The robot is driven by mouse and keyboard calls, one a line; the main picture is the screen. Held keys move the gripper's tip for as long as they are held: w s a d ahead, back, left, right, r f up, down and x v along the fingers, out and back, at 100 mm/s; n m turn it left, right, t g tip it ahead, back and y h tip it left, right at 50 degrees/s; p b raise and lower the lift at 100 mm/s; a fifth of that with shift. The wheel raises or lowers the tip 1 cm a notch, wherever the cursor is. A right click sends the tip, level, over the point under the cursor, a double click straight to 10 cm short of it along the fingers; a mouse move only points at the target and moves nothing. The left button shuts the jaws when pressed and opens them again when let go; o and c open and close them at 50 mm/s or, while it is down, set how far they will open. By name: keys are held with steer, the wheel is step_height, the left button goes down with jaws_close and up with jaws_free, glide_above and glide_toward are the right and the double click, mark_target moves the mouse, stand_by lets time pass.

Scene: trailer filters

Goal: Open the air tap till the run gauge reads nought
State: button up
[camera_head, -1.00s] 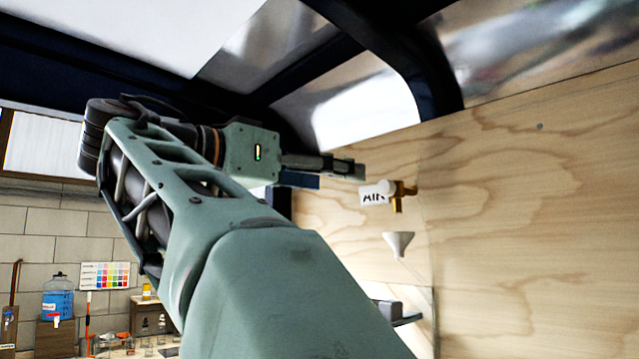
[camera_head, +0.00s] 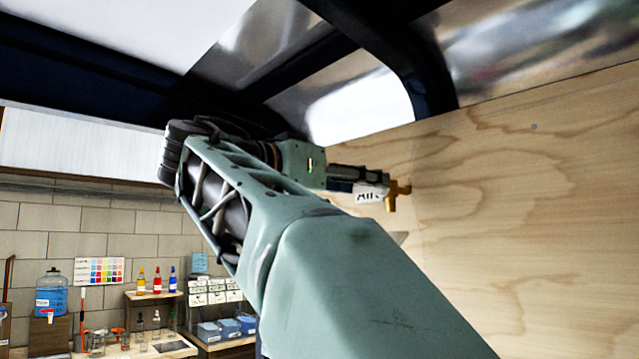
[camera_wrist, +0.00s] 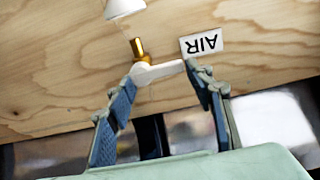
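The air tap (camera_head: 396,195) is brass and sits on the plywood wall beside a white AIR label (camera_head: 368,195). In the wrist view the tap's brass body (camera_wrist: 138,49) and its white lever (camera_wrist: 158,72) show, with the label (camera_wrist: 202,43) upside down to the right. My gripper (camera_wrist: 160,76) is open, its two blue-padded fingers spread. The lever lies across the space at the fingertips, near both; I cannot tell whether they touch it. In the head view my gripper (camera_head: 372,182) is at the tap, partly covering it. I see no run gauge.
A white funnel (camera_wrist: 124,8) is close to the tap in the wrist view. The plywood wall (camera_head: 530,210) is bare to the right.

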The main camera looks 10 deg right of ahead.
steer(key=c, duration=0.7)
steer(key=shift+o, duration=0.2)
steer(key=shift+n, duration=0.4)
steer(key=n, duration=0.2)
steer(key=f+n, duration=0.1)
steer(key=n, duration=0.2)
steer(key=shift+f, duration=0.1)
steer(key=shift+s+d+f+n+p, duration=0.2)
steer(key=shift+n+p, duration=0.3)
steer(key=shift+n, duration=1.15)
steer(key=shift+s+d+f+n+p, duration=0.1)
steer(key=shift+f+n+p, duration=0.3)
steer(key=shift+n, duration=1.3)
steer(key=shift+s+d+f+n+p, duration=0.15)
steer(key=shift+n+p, duration=0.45)
steer(key=shift+n, duration=1.05)
steer(key=shift+a, duration=0.1)
steer(key=o, duration=1.2)
steer(key=shift+c, duration=0.2)
